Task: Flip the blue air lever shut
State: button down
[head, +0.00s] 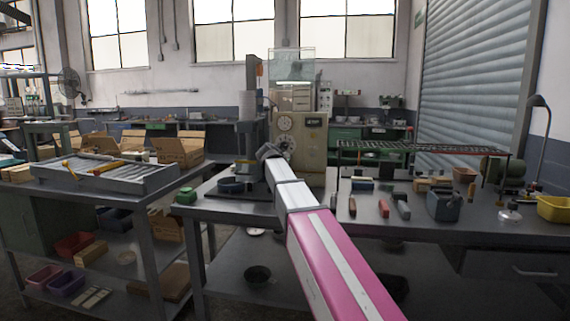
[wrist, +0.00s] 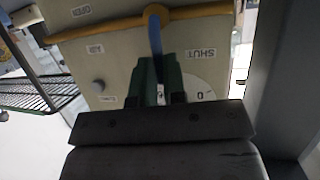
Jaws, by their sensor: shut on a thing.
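The blue air lever (wrist: 154,36) hangs from a brass valve (wrist: 156,13) on a yellow pipe, in the wrist view. It runs down the picture from the valve, between a label that reads SHUT (wrist: 200,53) at right and a small label at upper left. My gripper (wrist: 157,66) has its green fingers closed on the lever's free end, which they partly hide. In the head view my arm reaches to the beige machine (head: 312,150); my gripper and the lever are hidden there.
A wire rack (wrist: 30,93) is at left. In the head view, a bench (head: 420,222) with tools stands right and a tray table (head: 105,180) left.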

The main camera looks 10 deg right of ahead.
jog(key=shift+f, duration=0.1)
jog(key=c, duration=1.2)
grip_release()
jog(key=v, duration=1.1)
